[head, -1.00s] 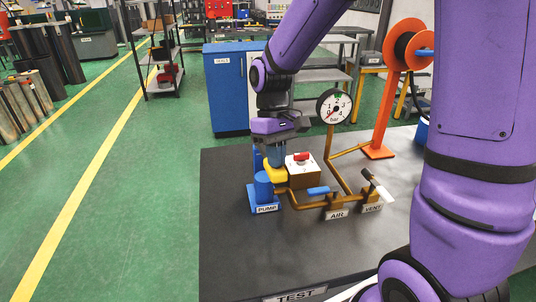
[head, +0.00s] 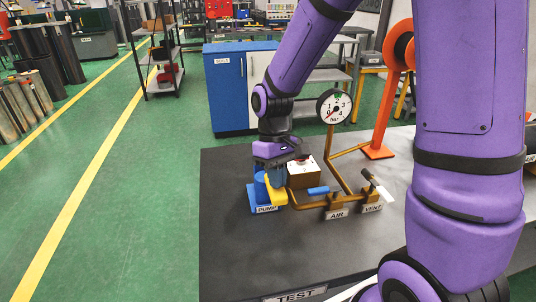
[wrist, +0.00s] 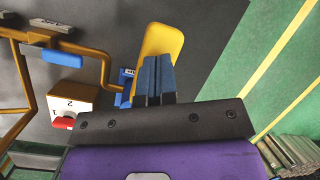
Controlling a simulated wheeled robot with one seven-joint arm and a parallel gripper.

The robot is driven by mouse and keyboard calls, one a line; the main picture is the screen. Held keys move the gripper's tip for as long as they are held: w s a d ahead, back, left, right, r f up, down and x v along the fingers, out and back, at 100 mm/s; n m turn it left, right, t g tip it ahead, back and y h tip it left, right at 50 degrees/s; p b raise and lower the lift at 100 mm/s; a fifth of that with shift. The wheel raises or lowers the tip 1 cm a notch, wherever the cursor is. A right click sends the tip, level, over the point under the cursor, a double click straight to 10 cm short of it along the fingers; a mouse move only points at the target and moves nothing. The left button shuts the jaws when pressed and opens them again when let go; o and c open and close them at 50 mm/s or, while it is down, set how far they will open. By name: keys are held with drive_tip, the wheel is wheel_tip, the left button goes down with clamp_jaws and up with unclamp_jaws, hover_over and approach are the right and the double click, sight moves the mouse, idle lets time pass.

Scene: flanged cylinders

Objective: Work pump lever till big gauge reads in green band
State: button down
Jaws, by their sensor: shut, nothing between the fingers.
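The pump (head: 256,198) is a blue unit labelled PUMP at the front left of the bench fittings. Its yellow lever (head: 279,195) is low beside the blue body; its broad pad also shows in the wrist view (wrist: 160,42). My gripper (head: 274,180) is shut and empty. Its blue fingertips (wrist: 155,62) lie over the yellow pad and seem to touch it. The big round gauge (head: 334,106), marked bar, stands on a pipe behind. Its green mark is at the top, and its red needle seems to point lower left near 0, outside the green; the exact reading is too small to tell.
A brown box with a white top and red knob (head: 304,174) stands close right of my gripper. The blue AIR handle (head: 318,191) and white-tipped VENT lever (head: 384,193) are further right on brass pipes. The dark bench (head: 225,240) is clear in front and at left.

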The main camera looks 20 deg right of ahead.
drive_tip(key=shift+s+f, duration=0.2)
drive_tip(key=shift+f, duration=0.4)
drive_tip(key=shift+f, duration=0.85)
drive_tip(key=shift+s+v, duration=0.2)
drive_tip(key=shift+v, duration=1.85)
drive_tip(key=shift+s+v, duration=0.25)
drive_tip(key=shift+v, duration=1.8)
drive_tip(key=shift+a+r, duration=0.1)
drive_tip(key=shift+a, duration=0.05)
drive_tip(key=shift+x, duration=3.1)
drive_tip(key=shift+w, duration=0.1)
